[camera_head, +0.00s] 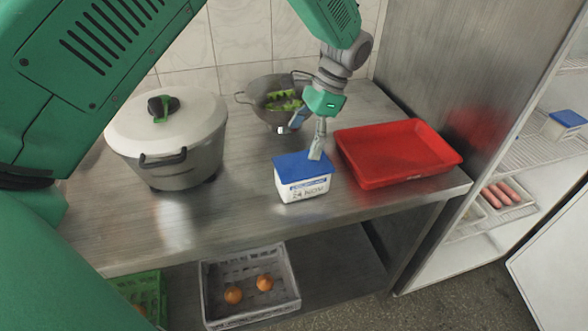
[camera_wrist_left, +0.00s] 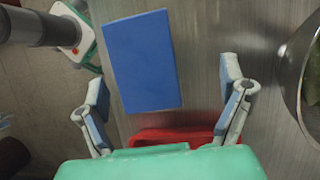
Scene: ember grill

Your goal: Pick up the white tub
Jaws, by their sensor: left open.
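The white tub (camera_head: 303,186) with a blue lid stands upright on the steel table, near its front edge, between the big pot and the red tray. Its blue lid (camera_wrist_left: 143,62) fills the middle of the left wrist view, lying between the lines of the two fingers. My left gripper (camera_head: 308,143) is above and just behind the tub in the head view, pointing down. In the left wrist view my left gripper (camera_wrist_left: 165,95) is open and empty, with a finger on each side of the lid. Whether a finger touches the tub cannot be told. My right gripper is not in view.
A lidded pot (camera_head: 172,150) stands left on the table. A metal colander (camera_head: 262,113) with green vegetables is behind the tub. A red tray (camera_head: 437,158) lies close on the right. Below is a grey crate (camera_head: 292,300) with onions. An open fridge (camera_head: 480,225) stands right.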

